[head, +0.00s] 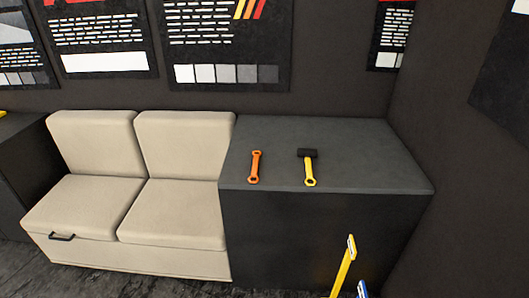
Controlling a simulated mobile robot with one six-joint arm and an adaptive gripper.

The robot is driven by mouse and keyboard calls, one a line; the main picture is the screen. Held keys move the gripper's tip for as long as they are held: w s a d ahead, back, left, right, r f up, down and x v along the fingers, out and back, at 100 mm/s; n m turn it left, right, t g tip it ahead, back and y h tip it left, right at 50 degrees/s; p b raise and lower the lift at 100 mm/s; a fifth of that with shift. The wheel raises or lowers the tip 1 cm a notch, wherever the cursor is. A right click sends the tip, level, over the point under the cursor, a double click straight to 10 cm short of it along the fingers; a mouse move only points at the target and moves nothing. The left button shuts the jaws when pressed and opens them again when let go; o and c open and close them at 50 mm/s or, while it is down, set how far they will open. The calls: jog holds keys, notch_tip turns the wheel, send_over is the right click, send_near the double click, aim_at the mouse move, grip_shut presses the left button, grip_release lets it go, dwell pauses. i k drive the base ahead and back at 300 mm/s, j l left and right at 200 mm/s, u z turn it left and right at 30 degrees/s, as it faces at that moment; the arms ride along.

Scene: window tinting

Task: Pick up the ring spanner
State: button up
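An orange spanner (255,167) with a ring-like shape at each end lies on top of the dark grey cabinet (350,140), near its left side.
A yellow-handled tool with a black head (308,155) lies right of the spanner, apart from it. A beige seat (175,210) adjoins the cabinet's left side. A yellow upright tool (345,265) and a blue one (362,290) stand in front. The cabinet's right top is clear.

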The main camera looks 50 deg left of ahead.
aim_at(256, 158)
jog(key=u, duration=1.9)
jog(key=i+j+z, duration=0.3)
jog(key=i, duration=0.45)
jog(key=i+j+z, duration=0.3)
jog(key=i, duration=0.4)
jog(key=i+j+z, duration=0.3)
jog(key=i+j, duration=0.35)
